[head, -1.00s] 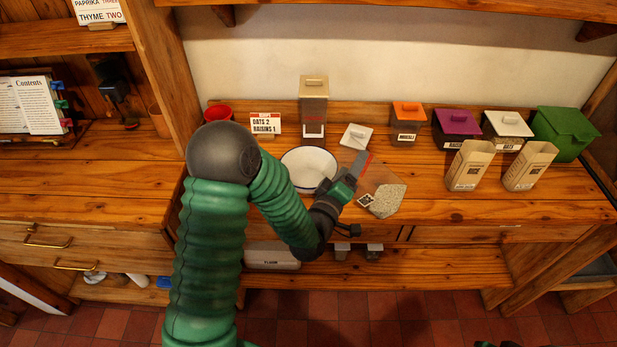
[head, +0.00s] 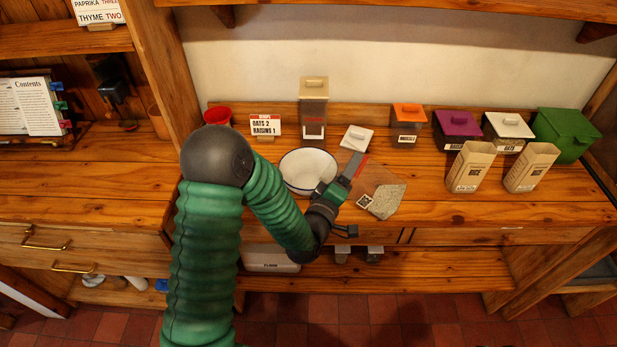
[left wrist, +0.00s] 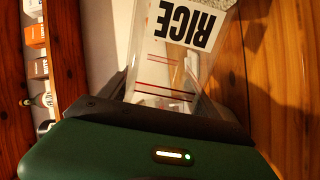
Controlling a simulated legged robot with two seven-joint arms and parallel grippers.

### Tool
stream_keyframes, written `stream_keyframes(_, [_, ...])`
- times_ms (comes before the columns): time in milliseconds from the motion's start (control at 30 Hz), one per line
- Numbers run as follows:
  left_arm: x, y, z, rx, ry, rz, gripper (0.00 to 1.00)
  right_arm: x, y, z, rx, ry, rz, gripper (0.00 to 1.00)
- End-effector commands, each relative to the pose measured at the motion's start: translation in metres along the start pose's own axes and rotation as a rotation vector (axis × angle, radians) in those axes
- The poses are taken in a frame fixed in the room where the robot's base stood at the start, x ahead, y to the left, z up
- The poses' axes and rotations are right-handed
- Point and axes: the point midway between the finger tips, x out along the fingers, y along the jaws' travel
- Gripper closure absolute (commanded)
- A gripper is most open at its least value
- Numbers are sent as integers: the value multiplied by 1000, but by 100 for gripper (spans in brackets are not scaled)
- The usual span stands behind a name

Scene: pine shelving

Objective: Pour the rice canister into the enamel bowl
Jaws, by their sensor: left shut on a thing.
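The clear rice canister (head: 383,181) is in my left gripper (head: 345,183), just right of the white enamel bowl (head: 308,168). It is tilted, with pale rice gathered at its lower right end in the head view. The left wrist view shows the canister (left wrist: 165,75) close up, with its RICE label upside down, red lines on its clear wall and rice at the top edge of the picture. My left gripper is shut on it. The bowl has a dark rim, stands on the counter, and its visible inside looks plain white. My right gripper is not in view.
A white lid (head: 356,138) lies behind the canister. A tall canister (head: 313,110), a card (head: 265,126) and a red bowl (head: 217,115) stand at the back. Lidded tubs and two cartons (head: 470,167) stand to the right. The counter between canister and cartons is clear.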

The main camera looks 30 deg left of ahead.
Motion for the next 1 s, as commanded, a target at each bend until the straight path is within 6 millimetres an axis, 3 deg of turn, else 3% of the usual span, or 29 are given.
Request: stream_keyframes(1000, [1, 9, -15, -224, 1, 1, 100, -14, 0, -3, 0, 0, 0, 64])
